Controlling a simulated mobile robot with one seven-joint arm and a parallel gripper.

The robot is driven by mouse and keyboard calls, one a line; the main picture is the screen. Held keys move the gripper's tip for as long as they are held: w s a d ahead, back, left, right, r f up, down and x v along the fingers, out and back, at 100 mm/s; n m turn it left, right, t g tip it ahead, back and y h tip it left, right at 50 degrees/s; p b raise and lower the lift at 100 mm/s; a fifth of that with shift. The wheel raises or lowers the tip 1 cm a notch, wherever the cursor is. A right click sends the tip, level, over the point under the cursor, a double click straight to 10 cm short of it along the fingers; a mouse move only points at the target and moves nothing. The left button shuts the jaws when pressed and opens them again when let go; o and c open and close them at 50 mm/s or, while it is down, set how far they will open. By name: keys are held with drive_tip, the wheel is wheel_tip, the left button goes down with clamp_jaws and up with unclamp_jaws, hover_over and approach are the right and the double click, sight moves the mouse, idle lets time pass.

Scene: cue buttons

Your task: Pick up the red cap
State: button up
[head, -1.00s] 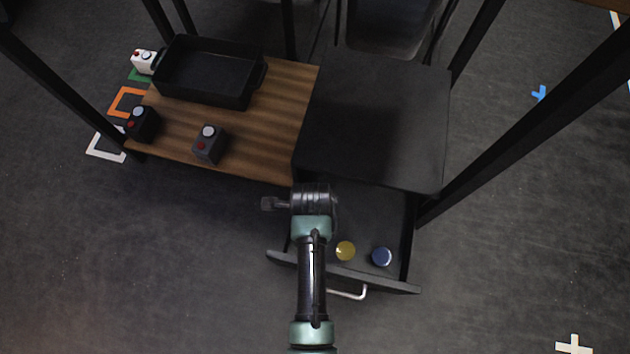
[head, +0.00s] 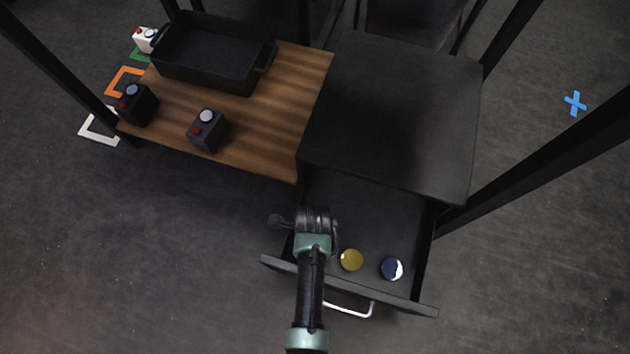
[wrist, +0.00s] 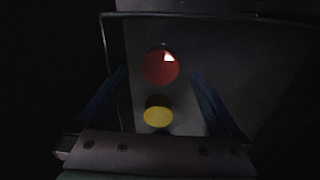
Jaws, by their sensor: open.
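The red cap (wrist: 161,67) shows in the wrist view as a round red disc inside the open drawer, ahead of my fingers and roughly centred between them. In the head view it does not show; my arm and gripper cover that part of the drawer. My gripper (wrist: 158,100) is open and empty, its two dark fingers spread wide to either side. In the head view my wrist is over the left part of the drawer (head: 375,205), and the fingertips are hidden beneath it.
A yellow cap (head: 351,260) lies in the drawer beside my wrist, and a blue cap (head: 392,269) lies to its right. The drawer front with its handle (head: 350,309) stands near. A black tray (head: 210,72) and dark button boxes (head: 208,133) are on the wooden shelf (head: 270,130).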

drive_tip(key=shift+d+f+b, duration=0.15)
drive_tip(key=shift+f+b, duration=2.2)
drive_tip(key=shift+f, duration=0.25)
drive_tip(key=shift+r, duration=0.1)
drive_tip(key=c, duration=1.3)
